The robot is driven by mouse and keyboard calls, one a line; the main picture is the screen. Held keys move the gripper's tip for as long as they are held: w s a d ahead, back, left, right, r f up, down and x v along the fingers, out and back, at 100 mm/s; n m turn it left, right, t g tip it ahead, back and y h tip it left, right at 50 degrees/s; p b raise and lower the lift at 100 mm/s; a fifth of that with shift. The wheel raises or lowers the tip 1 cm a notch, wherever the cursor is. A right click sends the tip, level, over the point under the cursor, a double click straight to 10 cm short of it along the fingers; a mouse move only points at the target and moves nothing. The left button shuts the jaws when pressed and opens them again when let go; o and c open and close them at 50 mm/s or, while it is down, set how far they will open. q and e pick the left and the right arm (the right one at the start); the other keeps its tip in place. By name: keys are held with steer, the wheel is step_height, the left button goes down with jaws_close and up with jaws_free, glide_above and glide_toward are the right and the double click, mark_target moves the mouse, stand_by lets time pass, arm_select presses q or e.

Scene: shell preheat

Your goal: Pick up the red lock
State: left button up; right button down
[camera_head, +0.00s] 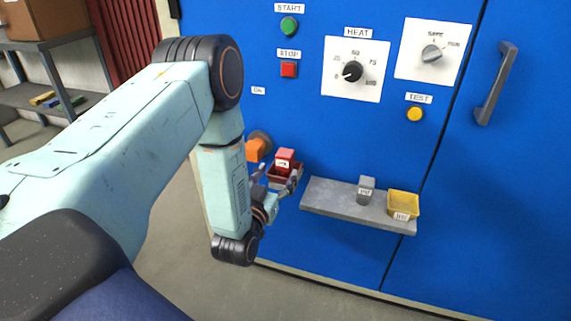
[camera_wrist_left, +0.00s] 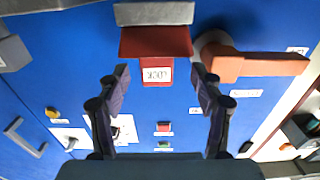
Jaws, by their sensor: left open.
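The red lock (camera_head: 285,156) is a small red block with a white label, sitting in a dark red holder (camera_head: 294,175) on the blue cabinet front. In the left wrist view, which is upside down, the lock (camera_wrist_left: 156,66) with its LOCK label shows below the red holder (camera_wrist_left: 155,42). My left gripper (camera_head: 277,181) is at the holder in the head view, partly hidden by my own arm. In the wrist view its two fingers (camera_wrist_left: 160,78) are spread apart, one on each side of the lock, with visible gaps and nothing held. My right gripper is not in view.
An orange handle (camera_head: 255,150) sticks out close left of the lock. A grey shelf (camera_head: 330,199) to the right carries a grey block (camera_head: 366,188) and a yellow bin (camera_head: 404,203). Buttons, dials and a cabinet handle (camera_head: 496,84) are on the blue front.

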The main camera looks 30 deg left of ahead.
mark_target(282, 167)
arm_select(q)
steer(key=b+x, duration=0.1)
steer(key=x, duration=0.1)
steer(key=b+x, duration=0.1)
steer(key=x, duration=0.1)
steer(key=shift+w+d+r, duration=0.1)
steer(key=shift+w+d, duration=0.05)
steer(key=shift+w, duration=0.75)
steer(key=shift+s, duration=0.1)
steer(key=shift+c, duration=1.4)
steer(key=c, duration=1)
